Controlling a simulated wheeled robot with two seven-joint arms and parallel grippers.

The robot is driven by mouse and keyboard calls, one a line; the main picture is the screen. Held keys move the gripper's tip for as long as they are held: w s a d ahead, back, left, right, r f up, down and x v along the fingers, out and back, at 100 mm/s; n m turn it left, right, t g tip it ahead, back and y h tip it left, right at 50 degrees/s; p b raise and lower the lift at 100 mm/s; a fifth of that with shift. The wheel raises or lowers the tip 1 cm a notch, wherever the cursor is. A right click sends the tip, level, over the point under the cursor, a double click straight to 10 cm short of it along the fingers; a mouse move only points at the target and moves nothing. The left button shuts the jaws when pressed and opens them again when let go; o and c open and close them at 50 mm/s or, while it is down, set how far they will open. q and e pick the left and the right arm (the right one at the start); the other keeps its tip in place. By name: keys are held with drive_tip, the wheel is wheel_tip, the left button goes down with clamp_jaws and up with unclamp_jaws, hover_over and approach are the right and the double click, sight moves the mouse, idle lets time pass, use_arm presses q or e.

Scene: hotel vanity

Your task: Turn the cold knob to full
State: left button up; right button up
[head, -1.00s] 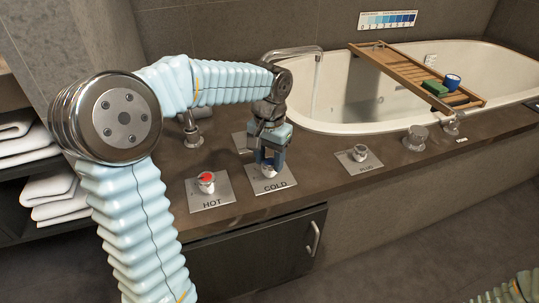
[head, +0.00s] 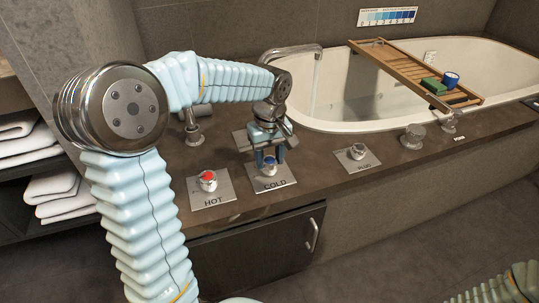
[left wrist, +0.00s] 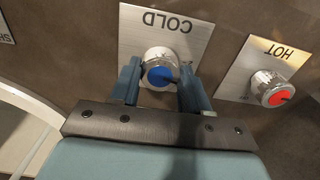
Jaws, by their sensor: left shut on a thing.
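The cold knob (head: 270,163) is a silver knob with a blue cap on a plate lettered COLD (head: 283,181). It also shows in the left wrist view (left wrist: 159,70), where a dark mark on its cap points toward the right finger. My left gripper (head: 269,160) comes from above with one finger on each side of the knob, shut on it. In the left wrist view the fingers (left wrist: 160,85) straddle the knob. My right gripper is out of view.
The red-capped hot knob (head: 208,180) stands close to the left, and the plug knob (head: 358,151) to the right. Behind are a curved spout (head: 290,52) with a thin pale streak below it, and the bathtub (head: 500,65) with a wooden tray (head: 410,72).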

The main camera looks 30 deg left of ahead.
sight(270, 161)
use_arm(q)
drive_tip(key=shift+n, duration=1)
drive_tip(key=o, duration=1.1)
drive_tip(key=shift+c, duration=0.2)
drive_tip(key=shift+r, duration=0.1)
wheel_tip(270, 161, up, 14)
drive_tip(key=p, duration=0.2)
drive_tip(key=shift+f, duration=0.2)
